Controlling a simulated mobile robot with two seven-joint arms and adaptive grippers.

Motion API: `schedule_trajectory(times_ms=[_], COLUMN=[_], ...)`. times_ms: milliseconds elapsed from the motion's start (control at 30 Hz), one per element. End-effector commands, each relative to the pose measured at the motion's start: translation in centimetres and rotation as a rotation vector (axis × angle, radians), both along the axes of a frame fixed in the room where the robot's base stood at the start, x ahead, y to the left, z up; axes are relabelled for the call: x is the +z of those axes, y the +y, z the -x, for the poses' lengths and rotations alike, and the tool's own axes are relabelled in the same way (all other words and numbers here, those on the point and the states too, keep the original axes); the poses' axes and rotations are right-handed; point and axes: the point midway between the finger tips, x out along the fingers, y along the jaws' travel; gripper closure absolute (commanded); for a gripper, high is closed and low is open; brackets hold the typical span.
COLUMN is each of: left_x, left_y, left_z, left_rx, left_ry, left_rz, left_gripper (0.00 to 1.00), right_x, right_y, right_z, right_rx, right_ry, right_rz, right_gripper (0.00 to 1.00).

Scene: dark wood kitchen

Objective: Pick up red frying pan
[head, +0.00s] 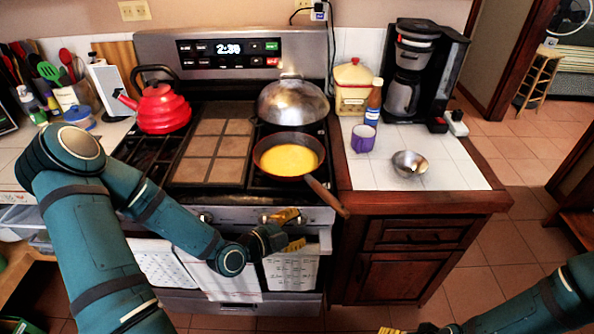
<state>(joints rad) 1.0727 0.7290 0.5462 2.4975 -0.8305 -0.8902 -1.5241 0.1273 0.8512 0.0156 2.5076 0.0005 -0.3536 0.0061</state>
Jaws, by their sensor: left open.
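The red frying pan (327,197) sits on the front right of the stove, with yellow food inside. Its brown handle points down and right, past the stove's front edge. My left gripper (292,230) is open and empty in front of the stove, below the pan and left of the handle's end. Its yellow fingertips are apart, and it does not appear to touch the handle. My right gripper (391,331) shows only as a bit of yellow at the bottom edge; the rest is cut off.
A domed metal lid (293,101) stands behind the pan. A red kettle (162,108) and a tiled griddle (213,151) are to the left. On the right counter are a purple mug (363,138), a metal bowl (409,163) and a coffee maker (421,70).

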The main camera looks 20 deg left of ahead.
Motion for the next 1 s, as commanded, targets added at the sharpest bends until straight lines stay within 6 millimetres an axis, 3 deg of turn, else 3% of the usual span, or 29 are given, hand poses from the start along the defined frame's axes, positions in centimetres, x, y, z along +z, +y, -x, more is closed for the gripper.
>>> schedule_trajectory(times_ms=[100, 333, 467, 800, 1000], left_x=[2.1, 4.4, 4.5, 4.2, 4.1], left_y=[2.7, 4.6, 4.1, 2.0, 1.5], left_z=[0.1, 0.4, -0.8, -6.4, -7.6], left_rx=[0.0, -0.001, -0.004, -0.002, -0.003], left_ry=[-0.204, -0.391, -0.406, -0.4, -0.4], left_rz=[-0.173, -0.355, -0.366, -0.363, -0.363], left_gripper=[0.5, 0.5, 0.5, 0.5, 0.5], right_x=[-0.5, -0.7, -0.8, -1.0, -1.1], right_y=[0.0, 0.0, 0.0, 0.1, 0.1], right_z=[0.1, 0.2, 0.3, 0.4, 0.4], right_rx=[0.002, 0.004, 0.005, 0.006, 0.007], right_ry=[0.003, 0.006, 0.007, 0.008, 0.009], right_rz=[0.0, -0.002, -0.002, -0.002, -0.002], right_gripper=[0.26, 0.26, 0.26, 0.26, 0.26])
